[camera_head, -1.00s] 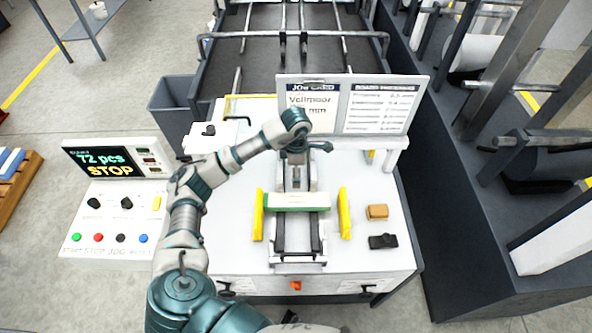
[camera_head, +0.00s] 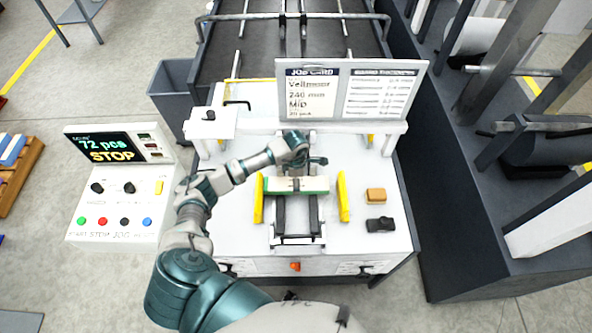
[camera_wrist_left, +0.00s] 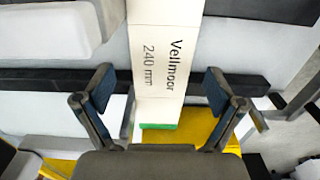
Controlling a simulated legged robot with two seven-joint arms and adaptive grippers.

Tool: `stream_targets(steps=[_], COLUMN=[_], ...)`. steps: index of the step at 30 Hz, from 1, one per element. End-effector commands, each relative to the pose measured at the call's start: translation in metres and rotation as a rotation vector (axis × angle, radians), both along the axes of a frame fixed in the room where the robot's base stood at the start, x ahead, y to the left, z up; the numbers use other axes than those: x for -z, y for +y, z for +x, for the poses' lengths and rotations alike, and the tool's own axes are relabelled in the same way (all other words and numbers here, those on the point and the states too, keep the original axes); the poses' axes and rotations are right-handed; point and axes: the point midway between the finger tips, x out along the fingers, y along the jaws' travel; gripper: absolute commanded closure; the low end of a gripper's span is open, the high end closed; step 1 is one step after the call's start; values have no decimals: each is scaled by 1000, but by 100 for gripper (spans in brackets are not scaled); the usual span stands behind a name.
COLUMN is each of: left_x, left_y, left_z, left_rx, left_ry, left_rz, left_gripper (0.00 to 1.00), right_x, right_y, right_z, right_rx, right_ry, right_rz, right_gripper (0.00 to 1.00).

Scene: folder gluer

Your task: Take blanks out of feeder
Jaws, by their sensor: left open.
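The blanks (camera_head: 312,185) form a cream stack with a green edge, lying across the feeder (camera_head: 297,238) between two yellow side guides (camera_head: 343,197). In the left wrist view the blanks (camera_wrist_left: 158,60) carry the print "Vellmoor 240 mm". My left gripper (camera_head: 303,183) is above the stack in the head view. In the left wrist view its fingers (camera_wrist_left: 158,88) are open and apart, one on each side of the stack, with nothing gripped. Whether they touch the stack cannot be told. My right gripper is not in view.
A job card board (camera_head: 350,92) stands behind the feeder. A control panel (camera_head: 120,185) reading "72 pcs STOP" is at left. A tan block (camera_head: 376,195) and a black object (camera_head: 380,224) lie to the right. A grey bin (camera_head: 172,95) stands behind left.

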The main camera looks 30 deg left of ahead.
Motion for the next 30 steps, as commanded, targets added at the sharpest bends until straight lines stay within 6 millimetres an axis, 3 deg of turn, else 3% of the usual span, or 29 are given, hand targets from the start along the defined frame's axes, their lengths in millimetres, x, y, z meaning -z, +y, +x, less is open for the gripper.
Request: stream_targets(steps=[6, 17, 20, 27, 30], left_x=[22, 27, 27, 27, 27], left_y=[0, 0, 0, 0, 1], left_z=[0, 0, 0, 1, 1], left_rx=[0, 0, 0, -1, -1], left_ry=[-1, -1, -1, -1, -1], left_rz=[-1, -1, -1, 0, 0], left_gripper=[6, 6, 26, 86, 86], right_x=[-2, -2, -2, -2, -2], right_y=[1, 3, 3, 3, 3], right_z=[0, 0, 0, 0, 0], right_rx=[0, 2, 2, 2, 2], right_ry=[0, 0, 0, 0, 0], right_rz=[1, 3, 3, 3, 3], right_gripper=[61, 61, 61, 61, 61])
